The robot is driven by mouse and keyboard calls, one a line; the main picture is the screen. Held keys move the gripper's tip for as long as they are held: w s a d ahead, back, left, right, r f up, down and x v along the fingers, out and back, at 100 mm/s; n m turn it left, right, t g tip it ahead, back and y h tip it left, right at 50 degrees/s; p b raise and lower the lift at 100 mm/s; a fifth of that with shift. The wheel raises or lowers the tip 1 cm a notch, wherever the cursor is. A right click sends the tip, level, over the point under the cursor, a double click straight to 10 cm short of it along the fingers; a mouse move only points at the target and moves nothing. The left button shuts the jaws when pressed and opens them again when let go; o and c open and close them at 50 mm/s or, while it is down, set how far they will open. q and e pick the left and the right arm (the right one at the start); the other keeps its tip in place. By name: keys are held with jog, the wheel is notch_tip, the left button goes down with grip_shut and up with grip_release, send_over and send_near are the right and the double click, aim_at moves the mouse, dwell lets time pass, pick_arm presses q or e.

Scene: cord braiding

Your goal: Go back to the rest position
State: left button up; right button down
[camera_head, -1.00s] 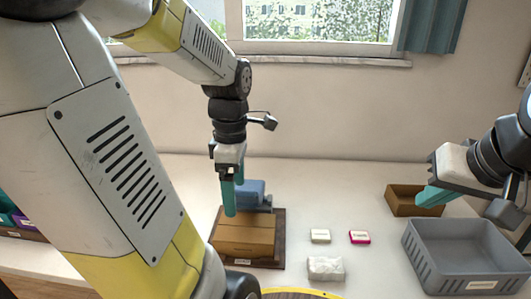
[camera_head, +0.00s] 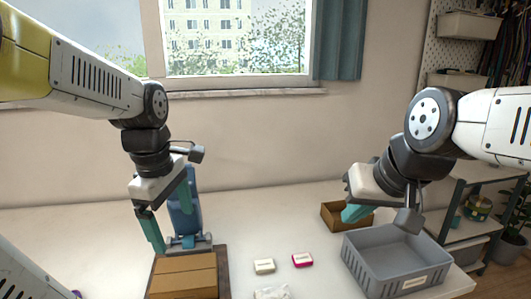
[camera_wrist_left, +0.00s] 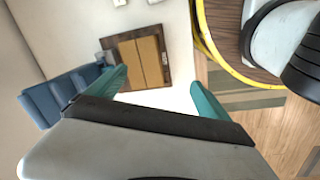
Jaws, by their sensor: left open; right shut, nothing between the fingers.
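My left gripper (camera_head: 167,217) hangs at the left of the head view with its two teal fingers spread and nothing between them. It is above the table, in front of the blue device (camera_head: 184,215) and near the brown box (camera_head: 184,276). In the left wrist view the open fingers (camera_wrist_left: 158,95) are also apart and empty, with the box (camera_wrist_left: 149,62) beyond them. My right gripper (camera_head: 353,213) is at the right, its teal fingers together and empty, above the table near the small brown tray and the grey bin.
A grey bin (camera_head: 397,264) stands at the right, with a brown tray (camera_head: 335,217) behind it. Small white (camera_head: 264,266) and pink-edged (camera_head: 302,260) packets lie mid-table. A shelf (camera_head: 463,228) stands right of the table. The table's back left is clear.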

pick_arm(q)
jog(key=d+r+m+t+h, duration=0.1)
jog(key=d+r+m+t, duration=0.1)
jog(key=m, duration=0.6)
jog(key=s+d+r+m+t, duration=0.1)
jog(key=d+r+m+t, duration=0.1)
jog(key=d+m, duration=0.3)
jog(key=m, duration=0.3)
jog(key=shift+s+m+t+h, duration=0.3)
jog(key=shift+h, duration=0.1)
jog(key=shift+r, duration=0.1)
jog(key=shift+c, duration=0.4)
